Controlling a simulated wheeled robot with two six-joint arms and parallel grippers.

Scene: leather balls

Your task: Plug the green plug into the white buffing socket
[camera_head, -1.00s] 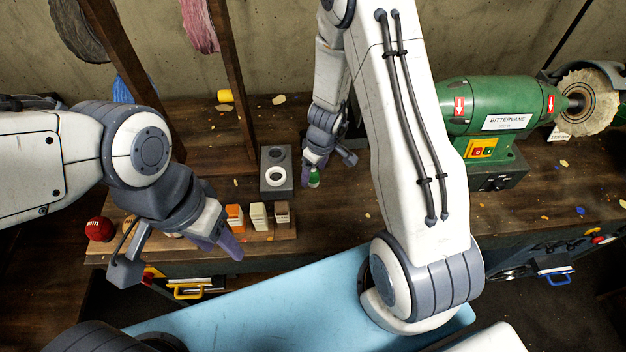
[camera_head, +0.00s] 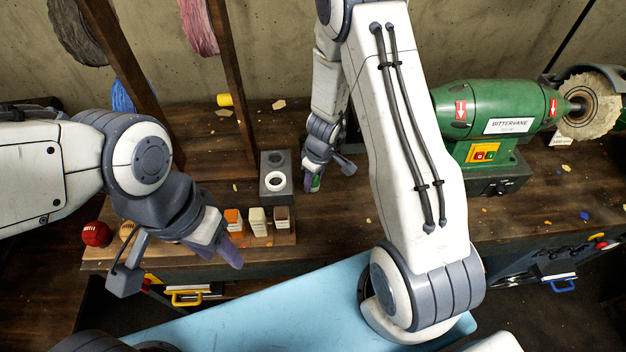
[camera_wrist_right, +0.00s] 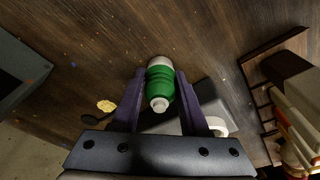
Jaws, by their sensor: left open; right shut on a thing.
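The green plug (camera_wrist_right: 160,88) is held between the two purple fingers of my right gripper (camera_wrist_right: 156,100); its ends are pale. In the head view only a bit of the green plug (camera_head: 315,184) shows below my right gripper (camera_head: 313,172), just right of the grey socket block (camera_head: 276,195). The white ring-shaped socket (camera_head: 283,181) is on the block's top, nearer side; a darker socket is behind it. The plug is apart from the white socket. In the wrist view the white socket (camera_wrist_right: 219,126) is partly hidden behind a finger. My left gripper (camera_head: 226,252) is open and empty.
Left of the block stands a dark wooden frame post (camera_head: 228,80). A rack (camera_head: 262,241) with orange, cream and brown blocks is in front, with a red ball (camera_head: 96,234) at its left. A green buffing machine (camera_head: 490,115) stands on the right.

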